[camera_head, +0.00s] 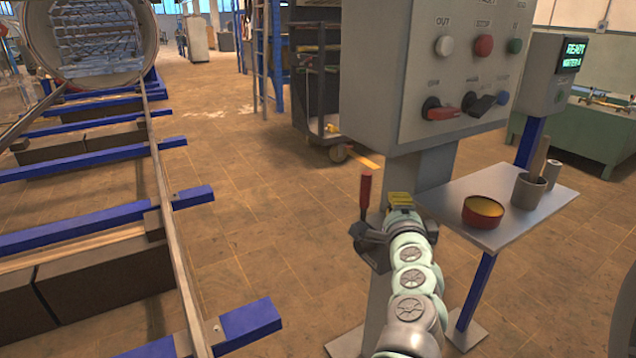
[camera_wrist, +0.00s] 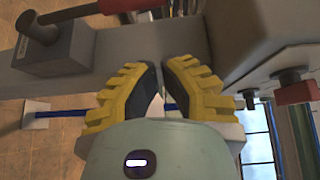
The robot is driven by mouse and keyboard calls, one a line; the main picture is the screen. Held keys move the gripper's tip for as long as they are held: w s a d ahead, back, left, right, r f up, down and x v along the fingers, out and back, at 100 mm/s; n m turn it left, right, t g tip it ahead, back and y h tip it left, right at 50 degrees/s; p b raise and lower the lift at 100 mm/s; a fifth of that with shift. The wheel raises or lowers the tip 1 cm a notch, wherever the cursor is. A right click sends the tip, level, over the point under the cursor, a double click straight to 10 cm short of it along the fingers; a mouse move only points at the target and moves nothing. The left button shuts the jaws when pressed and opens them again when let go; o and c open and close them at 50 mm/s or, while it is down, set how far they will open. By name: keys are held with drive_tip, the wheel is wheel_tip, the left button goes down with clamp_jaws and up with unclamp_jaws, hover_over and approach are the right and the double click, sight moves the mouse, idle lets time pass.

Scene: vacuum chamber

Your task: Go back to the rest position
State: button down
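My gripper (camera_head: 400,200) is in front of the grey pedestal below the control box, close to the right of a red-handled lever (camera_head: 365,190). My arm reaches up to it from the bottom of the head view. In the wrist view, my gripper (camera_wrist: 160,75) shows two yellow ribbed fingers with dark inner sides. A narrow gap shows between them, and I see nothing held there. The fingertips point at a grey surface; whether they touch it I cannot tell.
The control box (camera_head: 430,60) with buttons and a red switch (camera_head: 440,113) stands above my gripper. At right, a small side table (camera_head: 540,215) holds a red tin (camera_head: 483,212) and a grey cup (camera_head: 528,190). Blue rails (camera_head: 95,220) lie left. Open floor (camera_head: 260,200) lies between.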

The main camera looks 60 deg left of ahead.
drive_tip(key=shift+v, duration=1.6)
